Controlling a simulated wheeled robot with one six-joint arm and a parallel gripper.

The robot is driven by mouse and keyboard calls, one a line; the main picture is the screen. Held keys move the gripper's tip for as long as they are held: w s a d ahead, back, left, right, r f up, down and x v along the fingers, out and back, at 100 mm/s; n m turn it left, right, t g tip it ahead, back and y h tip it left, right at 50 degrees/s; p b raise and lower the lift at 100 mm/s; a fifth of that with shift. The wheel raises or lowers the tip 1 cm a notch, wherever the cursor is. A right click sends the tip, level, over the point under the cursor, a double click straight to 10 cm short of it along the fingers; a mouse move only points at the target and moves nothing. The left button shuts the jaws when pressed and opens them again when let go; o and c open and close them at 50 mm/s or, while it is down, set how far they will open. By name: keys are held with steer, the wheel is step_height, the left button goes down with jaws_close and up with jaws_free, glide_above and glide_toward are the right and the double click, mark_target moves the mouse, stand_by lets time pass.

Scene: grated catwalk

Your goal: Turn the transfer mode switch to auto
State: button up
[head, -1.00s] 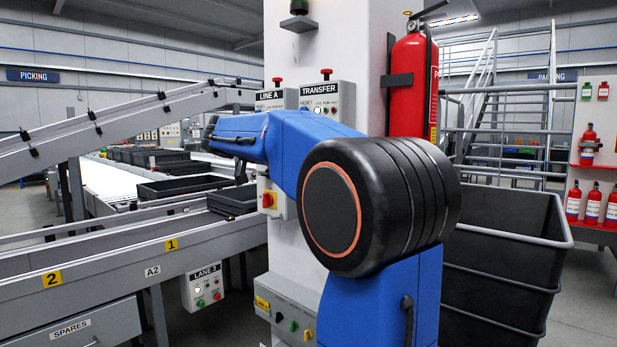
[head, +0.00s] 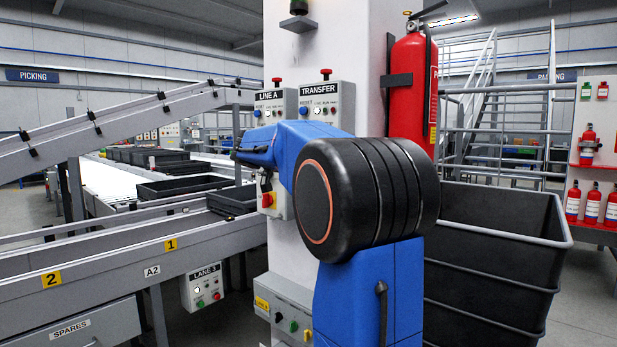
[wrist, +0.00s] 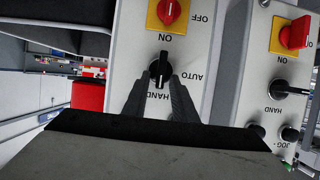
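The transfer box (head: 327,91) is on the white column in the head view; my arm hides its lower part. In the wrist view, the transfer panel (wrist: 222,62) shows the black mode switch (wrist: 160,68) below a red knob on a yellow plate. AUTO is printed to the right of the switch and HAND below it. The switch handle stands upright in the picture, in line with HAND. My gripper (wrist: 161,77) has its fingers apart, one each side of the handle; a narrow gap seems to show.
The line A panel (wrist: 292,75), with a similar black switch (wrist: 290,90), is close to the right in the wrist view. A red fire extinguisher (head: 409,95) hangs right of the transfer box. A dark bin (head: 495,265) stands right of the column, a conveyor (head: 130,257) left.

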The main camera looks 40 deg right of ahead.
jaws_close()
steer(key=shift+w+a+f+n+g+h, duration=0.1)
steer(key=shift+w+f+n+g+h, duration=0.75)
steer(key=shift+n, duration=1.4)
steer(key=shift+d+n+g+h, duration=0.1)
steer(key=shift+n+g+h, duration=0.3)
steer(key=shift+n+g, duration=1.4)
steer(key=shift+w+a+f+n+g+h, duration=0.1)
steer(key=shift+w+f+n+g+h, duration=0.45)
steer(key=shift+n, duration=2.1)
steer(key=shift+s+r, duration=0.15)
steer(key=shift+o, duration=1.2)
jaws_free()
